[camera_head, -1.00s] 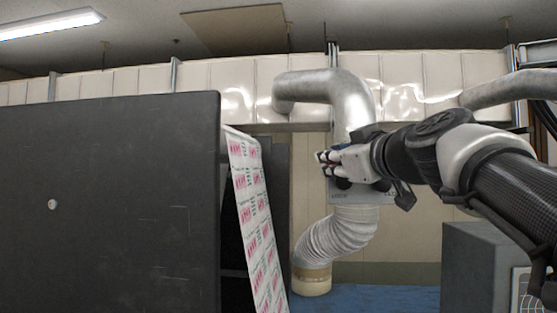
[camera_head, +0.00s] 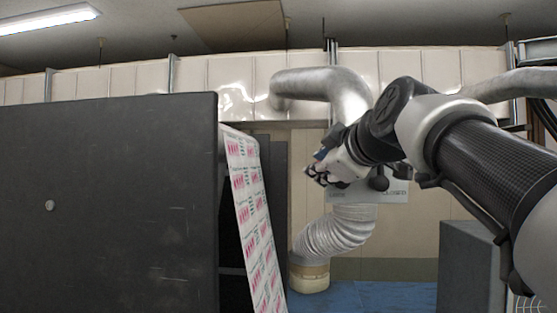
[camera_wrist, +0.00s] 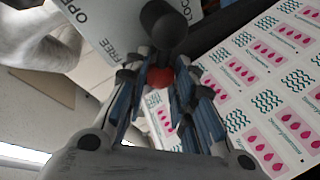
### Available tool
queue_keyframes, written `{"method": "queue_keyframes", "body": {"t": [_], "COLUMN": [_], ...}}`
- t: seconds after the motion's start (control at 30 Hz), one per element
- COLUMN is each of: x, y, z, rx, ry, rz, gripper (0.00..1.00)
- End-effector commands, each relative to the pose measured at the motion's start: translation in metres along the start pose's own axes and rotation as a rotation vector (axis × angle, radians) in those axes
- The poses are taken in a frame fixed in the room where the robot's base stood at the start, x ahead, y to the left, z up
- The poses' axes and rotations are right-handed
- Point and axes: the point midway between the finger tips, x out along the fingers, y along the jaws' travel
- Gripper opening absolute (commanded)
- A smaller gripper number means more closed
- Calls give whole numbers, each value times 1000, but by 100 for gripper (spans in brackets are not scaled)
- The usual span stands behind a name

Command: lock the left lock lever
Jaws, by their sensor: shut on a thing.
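My gripper (camera_head: 316,172) is in front of the left part of a light control plate (camera_head: 395,192) in the head view. In the wrist view its blue-padded fingers (camera_wrist: 158,70) are closed around a red rounded knob (camera_wrist: 157,99), which appears to be the left lock lever's end. The fingers hide most of that lever. A black round knob (camera_wrist: 163,25) stands just beyond the fingertips, over the plate (camera_wrist: 103,25) marked OPEN, FREE and LOCK. The lever's exact position against these marks is hidden.
A printed web (camera_head: 250,215) hangs close to the left of my gripper, beside a large dark panel (camera_head: 110,200). A silver duct (camera_head: 335,85) and a ribbed white hose (camera_head: 340,228) are behind. A grey cabinet (camera_head: 467,265) stands at lower right.

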Motion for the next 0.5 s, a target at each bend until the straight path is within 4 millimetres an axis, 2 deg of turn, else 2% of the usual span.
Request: {"method": "queue_keyframes", "body": {"t": [0.5], "x": [8], "y": [-20], "z": [4], "rx": [-422], "ry": [-177], "rz": [-75], "gripper": [0]}}
